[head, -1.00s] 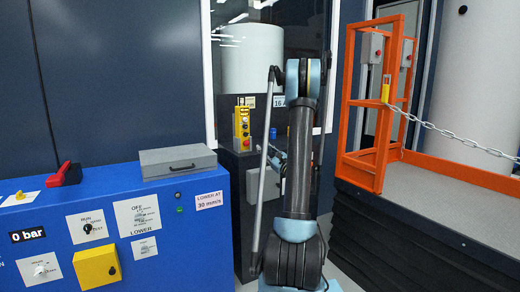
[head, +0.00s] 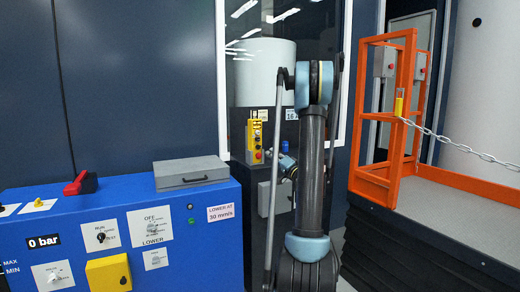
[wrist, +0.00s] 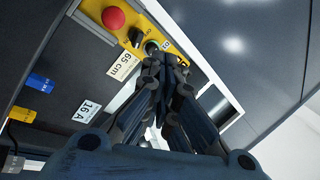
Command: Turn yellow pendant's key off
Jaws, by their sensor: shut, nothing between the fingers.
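The yellow pendant (head: 254,142) hangs on the dark cabinet, left of my upright arm in the head view. The wrist view shows its yellow face (wrist: 180,42) at the top, with a red mushroom button (wrist: 113,18), a black knob (wrist: 135,37) and a round dark control (wrist: 152,47). I cannot tell for sure which of these is the key. My gripper (wrist: 168,62) is shut and empty, its fingertips beside the round dark control. Whether they touch it is unclear. In the head view my gripper (head: 288,165) is small, just right of the pendant's lower end.
A blue console (head: 205,240) with a grey case (head: 190,172) stands at the left. An orange gate frame (head: 385,120) and a chain (head: 465,147) border the platform at the right.

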